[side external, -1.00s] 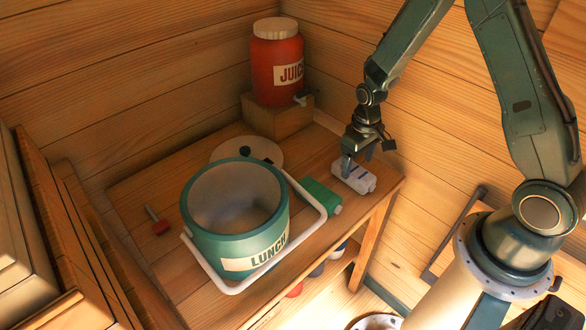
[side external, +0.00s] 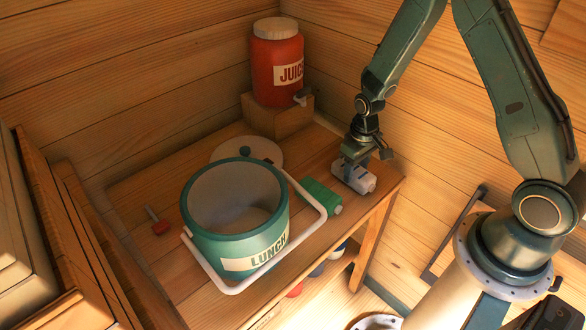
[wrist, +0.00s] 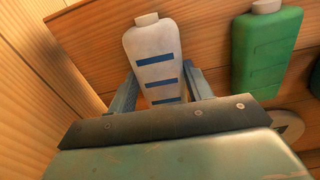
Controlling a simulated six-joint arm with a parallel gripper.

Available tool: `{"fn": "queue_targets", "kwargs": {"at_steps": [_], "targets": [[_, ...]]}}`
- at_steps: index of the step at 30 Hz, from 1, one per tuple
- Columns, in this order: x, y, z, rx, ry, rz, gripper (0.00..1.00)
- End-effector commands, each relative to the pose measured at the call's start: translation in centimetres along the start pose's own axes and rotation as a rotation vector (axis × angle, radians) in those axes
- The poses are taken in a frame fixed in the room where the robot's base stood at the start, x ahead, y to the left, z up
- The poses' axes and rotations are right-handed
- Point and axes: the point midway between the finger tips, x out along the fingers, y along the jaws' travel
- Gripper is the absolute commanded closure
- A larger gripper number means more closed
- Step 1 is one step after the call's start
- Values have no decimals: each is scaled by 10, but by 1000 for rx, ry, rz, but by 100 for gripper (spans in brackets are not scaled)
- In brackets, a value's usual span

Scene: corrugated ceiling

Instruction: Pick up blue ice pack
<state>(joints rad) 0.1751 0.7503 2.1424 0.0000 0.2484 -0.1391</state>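The ice pack (side external: 358,180) is a pale, whitish bottle shape with blue stripes and a white cap. It lies flat near the right end of the wooden table, and in the wrist view the pale pack (wrist: 153,50) has its cap pointing away. My gripper (side external: 366,158) is low over the pack. In the wrist view my gripper (wrist: 162,86) is open, with one finger on each side of the pack's near end. I cannot tell whether the fingers touch it. The near end is hidden behind the gripper body.
A green pack (side external: 320,195) lies close to the left, also in the wrist view (wrist: 266,48). A round lid (side external: 225,152), red juice jug (side external: 277,70) and red-headed tool (side external: 160,228) are farther away.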

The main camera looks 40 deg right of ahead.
Motion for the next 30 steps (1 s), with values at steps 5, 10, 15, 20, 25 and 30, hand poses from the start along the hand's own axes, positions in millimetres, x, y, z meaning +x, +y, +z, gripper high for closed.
{"fn": "queue_targets", "kwargs": {"at_steps": [5,10,15,20,25,30], "targets": [[0,0,0,0,1,0,80],[0,0,0,0,1,0,80],[-3,0,0,0,1,0,80],[-10,0,-1,0,2,0,80],[-26,0,-1,0,3,0,80],[-49,0,-1,0,5,1,80]]}}
